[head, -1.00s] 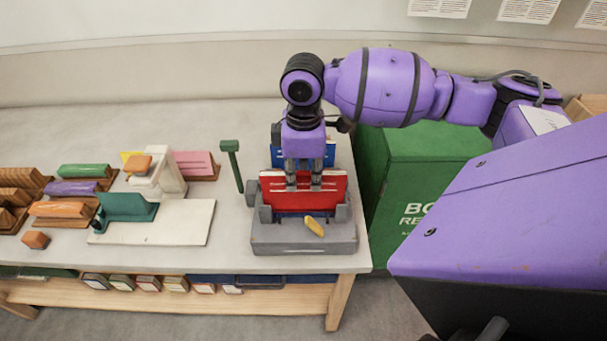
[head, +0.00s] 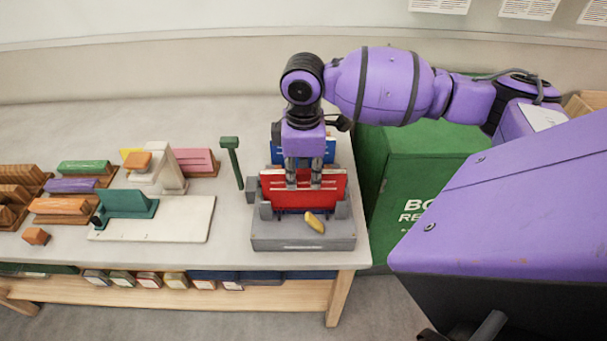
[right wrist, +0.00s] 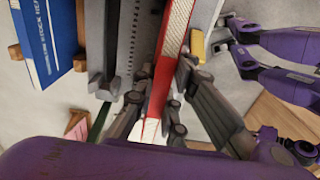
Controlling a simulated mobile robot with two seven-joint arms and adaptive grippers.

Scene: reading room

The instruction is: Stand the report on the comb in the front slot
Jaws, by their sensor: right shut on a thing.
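The red report (head: 277,190) stands upright over the grey binding machine (head: 300,242), its lower edge behind the machine's front posts. My right gripper (head: 303,183) is shut on its upper part from above. In the right wrist view the red report (right wrist: 164,75) shows edge-on between the right gripper's fingers (right wrist: 158,108), beside a long toothed grey bar (right wrist: 135,55). A thin dark blue strip, perhaps the comb, shows just under the report in the head view. I cannot tell whether the report touches it. My left gripper is not in view.
A blue booklet (head: 287,153) stands behind the machine. A yellow lever (head: 315,222) sits at its front. A green-headed tool (head: 231,158) stands to its left. Farther left are a white board (head: 180,223) and several wooden holders. A green recycling box (head: 425,160) stands right of the table.

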